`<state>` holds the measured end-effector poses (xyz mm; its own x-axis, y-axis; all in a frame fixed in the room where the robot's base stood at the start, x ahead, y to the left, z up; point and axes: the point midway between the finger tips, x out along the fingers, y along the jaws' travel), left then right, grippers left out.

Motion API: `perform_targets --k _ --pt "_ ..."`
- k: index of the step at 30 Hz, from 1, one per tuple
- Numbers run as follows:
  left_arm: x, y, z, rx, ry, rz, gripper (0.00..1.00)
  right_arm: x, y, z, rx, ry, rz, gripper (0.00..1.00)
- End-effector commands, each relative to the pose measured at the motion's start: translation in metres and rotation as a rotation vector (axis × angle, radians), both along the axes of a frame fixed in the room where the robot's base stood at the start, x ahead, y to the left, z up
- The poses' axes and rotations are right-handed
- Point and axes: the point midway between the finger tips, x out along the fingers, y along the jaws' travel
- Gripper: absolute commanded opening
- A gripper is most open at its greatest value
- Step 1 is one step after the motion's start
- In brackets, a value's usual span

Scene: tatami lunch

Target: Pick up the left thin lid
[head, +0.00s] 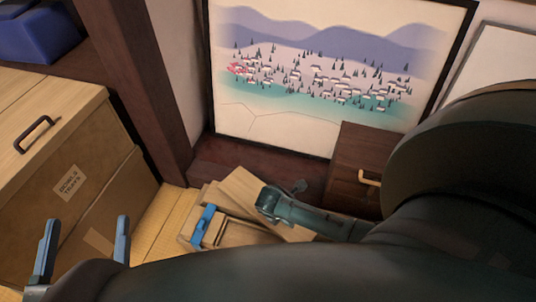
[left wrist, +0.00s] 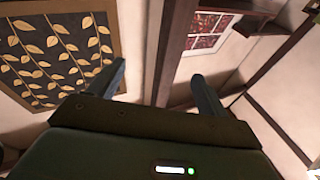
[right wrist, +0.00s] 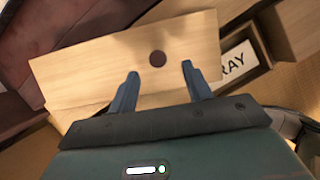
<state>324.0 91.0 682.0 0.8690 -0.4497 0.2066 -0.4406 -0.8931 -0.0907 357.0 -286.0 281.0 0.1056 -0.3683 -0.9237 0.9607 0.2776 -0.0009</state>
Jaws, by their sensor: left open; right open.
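A thin, pale wooden lid (right wrist: 95,72) with a dark round spot lies under my right gripper (right wrist: 160,70) in the right wrist view. The gripper is open and its fingertips are over the lid; I cannot tell whether they touch it. In the head view a thin wooden panel (head: 243,184), seemingly this lid, lies tilted by a small open box (head: 226,240), partly behind my right arm. My left gripper (head: 85,222) is open and empty at the lower left; the left wrist view shows only walls and pictures beyond it (left wrist: 158,70). I cannot tell if another lid is present.
A large labelled wooden box (head: 80,140) with a dark handle (head: 35,134) stands at left, below a blue bin (head: 38,35). A dark cabinet (head: 350,165) with a brass handle stands right of the panel. A landscape picture (head: 320,70) stands behind.

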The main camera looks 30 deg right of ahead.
Motion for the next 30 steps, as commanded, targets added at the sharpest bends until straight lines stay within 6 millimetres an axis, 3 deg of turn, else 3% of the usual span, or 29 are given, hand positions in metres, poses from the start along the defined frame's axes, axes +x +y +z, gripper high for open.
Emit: perform_targets --k 5,10,21,30 --pt "0.0 -0.003 -0.005 -0.037 -0.017 -0.022 0.77 0.004 -0.006 -0.024 0.0 -0.001 -0.003 0.5" --pt "0.009 0.0 0.02 -0.025 -0.187 -0.03 0.77 0.007 -0.014 -0.042 0.0 -0.002 -0.001 0.5" --pt "0.01 0.001 0.033 -0.016 -0.258 -0.031 0.77 0.008 -0.017 -0.047 0.001 -0.001 -0.001 0.5" --pt "0.01 0.001 0.033 -0.016 -0.257 -0.03 0.77 0.008 -0.017 -0.047 0.0 -0.001 -0.001 0.25"
